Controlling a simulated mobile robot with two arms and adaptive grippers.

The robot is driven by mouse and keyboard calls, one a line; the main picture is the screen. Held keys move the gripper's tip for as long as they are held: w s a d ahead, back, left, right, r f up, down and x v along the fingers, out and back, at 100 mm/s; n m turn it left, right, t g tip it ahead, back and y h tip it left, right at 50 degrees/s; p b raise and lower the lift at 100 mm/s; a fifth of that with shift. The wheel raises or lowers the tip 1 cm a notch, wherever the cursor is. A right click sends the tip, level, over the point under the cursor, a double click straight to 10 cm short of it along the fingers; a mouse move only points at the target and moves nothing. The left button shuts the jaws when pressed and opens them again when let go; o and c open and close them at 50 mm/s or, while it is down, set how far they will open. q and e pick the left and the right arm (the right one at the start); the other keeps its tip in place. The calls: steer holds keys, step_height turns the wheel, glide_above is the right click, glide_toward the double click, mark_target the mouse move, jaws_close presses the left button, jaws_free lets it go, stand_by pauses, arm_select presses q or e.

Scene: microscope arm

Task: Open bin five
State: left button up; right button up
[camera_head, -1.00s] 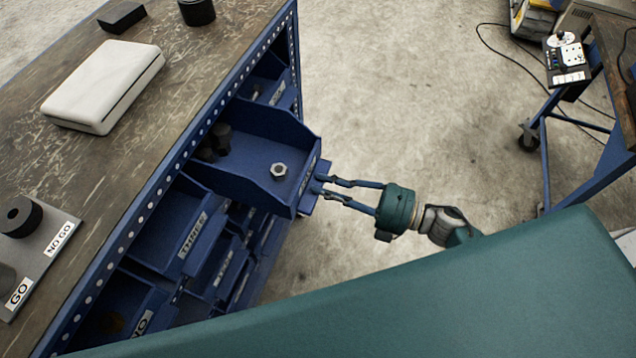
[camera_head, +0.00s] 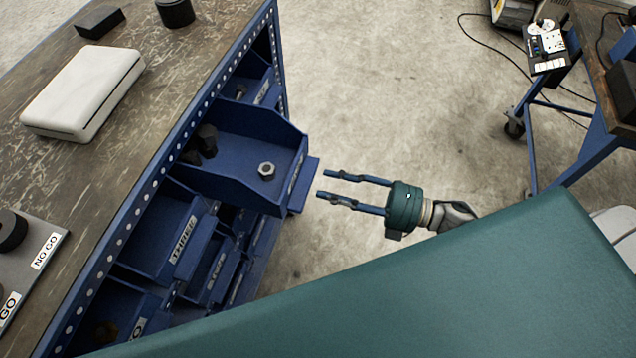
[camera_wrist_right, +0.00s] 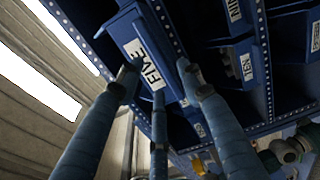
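Bin five (camera_head: 245,150) is a blue open-topped bin that juts out from the rack under the bench edge in the head view. A metal hex nut (camera_head: 267,170) and dark round parts (camera_head: 203,141) lie in it. The right wrist view shows its FIVE label (camera_wrist_right: 146,66) on the front. My right gripper (camera_head: 324,184) has its fingers spread and empty, a short gap to the right of the bin's front lip. In the right wrist view the fingers (camera_wrist_right: 160,80) stand apart in front of the label. My left gripper is out of view.
Other blue bins, one labelled THREE (camera_head: 184,238), sit below and beside it in the rack. A white case (camera_head: 82,92) lies on the wooden bench. Concrete floor (camera_head: 400,90) is open to the right, with a cart (camera_head: 560,95) beyond.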

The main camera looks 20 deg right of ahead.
steer(key=v, duration=0.8)
steer(key=w+d+f+m+t+h, duration=0.2)
steer(key=d+f+m+h, duration=0.25)
steer(key=f, duration=0.25)
steer(key=w+d+f+m+t+h, duration=0.1)
steer(key=w+d+f+m+h, duration=0.15)
steer(key=f+m, duration=0.45)
steer(key=s+d+f+m+g+h, duration=0.1)
steer(key=s+f+m+g+h, duration=0.2)
steer(key=f, duration=0.6)
steer(key=s+d+f+m+h, duration=0.2)
steer(key=s+f+m+h, duration=0.15)
steer(key=f, duration=0.55)
steer(key=s+a+f+m+g, duration=0.2)
steer(key=s+f, duration=0.3)
steer(key=s, duration=0.3)
steer(key=s+a+f+m+g, duration=0.3)
steer(key=s+f, duration=0.3)
steer(key=s, duration=0.3)
steer(key=s+a+f+m+g+h, duration=0.1)
steer(key=s+a+f+m+g, duration=0.2)
steer(key=s+f, duration=0.3)
steer(key=s+a+g, duration=0.1)
steer(key=s, duration=0.2)
steer(key=shift+a+g, duration=0.3)
steer(key=shift+a, duration=0.05)
